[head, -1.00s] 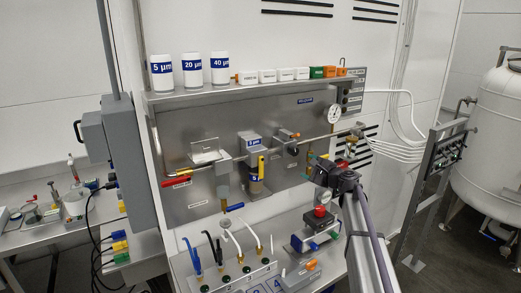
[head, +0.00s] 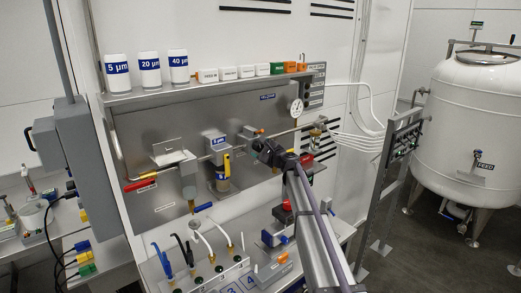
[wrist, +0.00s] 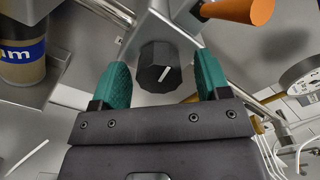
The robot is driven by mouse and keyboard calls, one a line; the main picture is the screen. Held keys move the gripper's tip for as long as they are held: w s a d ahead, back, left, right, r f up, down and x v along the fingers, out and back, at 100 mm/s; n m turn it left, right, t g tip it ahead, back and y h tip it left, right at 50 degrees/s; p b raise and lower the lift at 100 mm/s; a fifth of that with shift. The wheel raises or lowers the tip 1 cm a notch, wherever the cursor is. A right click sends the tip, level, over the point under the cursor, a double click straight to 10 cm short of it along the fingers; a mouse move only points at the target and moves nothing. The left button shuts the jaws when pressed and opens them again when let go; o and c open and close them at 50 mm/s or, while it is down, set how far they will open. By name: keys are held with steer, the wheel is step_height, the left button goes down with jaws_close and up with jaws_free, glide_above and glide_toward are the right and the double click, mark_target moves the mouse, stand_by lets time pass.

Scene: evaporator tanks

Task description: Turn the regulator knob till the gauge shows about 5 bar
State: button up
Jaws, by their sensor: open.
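The regulator knob (wrist: 158,70) is black and faceted with a white mark, in the middle of the wrist view. My gripper (wrist: 161,62) is open, its green fingers on either side of the knob, with a visible gap at each side. Whether the fingertips reach the knob's depth I cannot tell. In the head view my gripper (head: 262,148) is in front of the panel and hides the knob. The round white gauge (head: 296,106) stands on the pipe to the right; its needle is too small to read. The gauge (wrist: 302,80) is cut off at the wrist view's right edge.
An orange handle (wrist: 240,10) sticks out just above the right finger. A filter labelled in blue (wrist: 22,52) is at the left. A steel shelf (head: 210,88) with white canisters and small boxes runs above the panel. Valves and hoses stand on the bench below.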

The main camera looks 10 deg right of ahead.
steer(key=shift+c, duration=0.4)
steer(key=c, duration=0.8)
steer(key=shift+c, duration=0.2)
steer(key=shift+n, duration=2.8)
steer(key=o, duration=0.9)
steer(key=shift+s, duration=0.1)
